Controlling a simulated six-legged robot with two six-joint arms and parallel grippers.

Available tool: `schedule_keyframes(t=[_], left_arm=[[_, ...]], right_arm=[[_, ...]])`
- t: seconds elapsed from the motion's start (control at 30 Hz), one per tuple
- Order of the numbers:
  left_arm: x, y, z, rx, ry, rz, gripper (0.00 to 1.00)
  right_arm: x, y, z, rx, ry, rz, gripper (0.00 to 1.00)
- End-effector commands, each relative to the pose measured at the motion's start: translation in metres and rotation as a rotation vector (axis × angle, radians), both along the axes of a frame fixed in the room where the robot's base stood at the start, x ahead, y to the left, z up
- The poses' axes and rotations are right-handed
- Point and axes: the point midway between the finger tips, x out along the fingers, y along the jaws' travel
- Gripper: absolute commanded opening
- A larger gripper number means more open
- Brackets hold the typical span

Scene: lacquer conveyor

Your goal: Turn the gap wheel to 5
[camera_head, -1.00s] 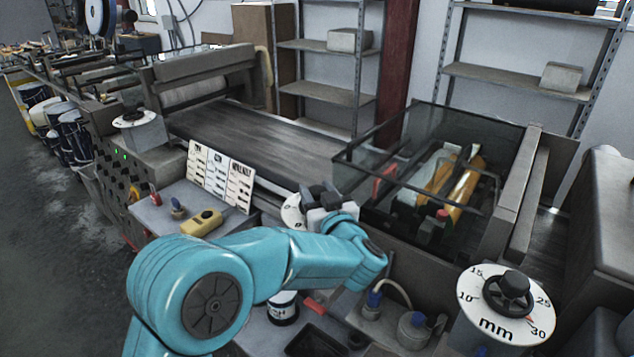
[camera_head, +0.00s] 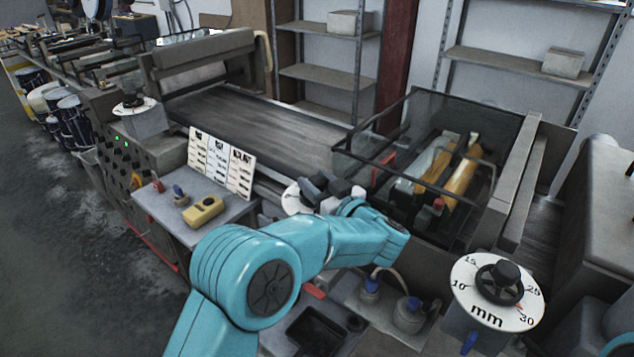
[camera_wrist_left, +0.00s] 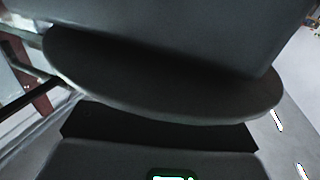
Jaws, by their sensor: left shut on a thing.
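A wheel with a white scale disc (camera_head: 292,199) sits beside the conveyor in the head view, mostly covered by my left gripper (camera_head: 325,188). My left gripper is shut on this wheel. The marks on its disc are too small and hidden to read. In the left wrist view a dark rounded disc (camera_wrist_left: 150,85) fills the middle, close to the camera. A larger white dial marked "mm" (camera_head: 482,309) with a black knob stands at the lower right, with 10, 15, 25 and 30 readable. My right gripper is not in view.
Another white dial (camera_head: 134,106) stands at the left of the conveyor belt (camera_head: 255,128). A card with printed rows (camera_head: 222,162) and a yellow box (camera_head: 203,211) are left of my arm. A glass-sided enclosure (camera_head: 430,165) is close to the right of my gripper.

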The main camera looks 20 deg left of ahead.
Motion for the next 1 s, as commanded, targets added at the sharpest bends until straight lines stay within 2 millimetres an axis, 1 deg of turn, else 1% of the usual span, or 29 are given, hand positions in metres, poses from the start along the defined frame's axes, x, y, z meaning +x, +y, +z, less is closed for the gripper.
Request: schedule_keyframes(t=[0.03, 0.07, 0.1, 0.13, 0.43, 0.53, 0.67, 0.9, 1.0], left_arm=[[0.001, 0.001, 0.011, 0.005, -0.023, -0.001, 0.14], [0.001, 0.001, 0.011, 0.005, -0.023, -0.001, 0.47], [0.001, 0.001, 0.011, 0.005, -0.024, 0.0, 0.6], [0.001, 0.001, 0.011, 0.004, -0.022, 0.0, 0.68], [0.0, -0.001, 0.005, 0.002, -0.013, -0.002, 0.68], [-0.004, -0.008, 0.004, 0.003, -0.012, -0.005, 0.68], [-0.02, -0.029, 0.003, 0.003, -0.012, -0.009, 0.68], [-0.06, -0.08, 0.004, 0.002, -0.017, -0.008, 0.68], [-0.075, -0.099, 0.005, 0.004, -0.018, -0.007, 0.68]], right_arm=[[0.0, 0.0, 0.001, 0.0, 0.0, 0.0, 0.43], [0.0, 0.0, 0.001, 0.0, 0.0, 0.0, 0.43], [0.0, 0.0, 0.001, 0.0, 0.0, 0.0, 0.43], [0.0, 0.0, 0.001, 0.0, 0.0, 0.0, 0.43], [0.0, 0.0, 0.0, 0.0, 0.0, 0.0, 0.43], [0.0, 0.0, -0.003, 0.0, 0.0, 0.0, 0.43], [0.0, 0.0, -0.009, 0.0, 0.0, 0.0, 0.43], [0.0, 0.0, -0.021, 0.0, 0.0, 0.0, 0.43], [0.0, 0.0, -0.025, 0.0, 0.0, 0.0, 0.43]])
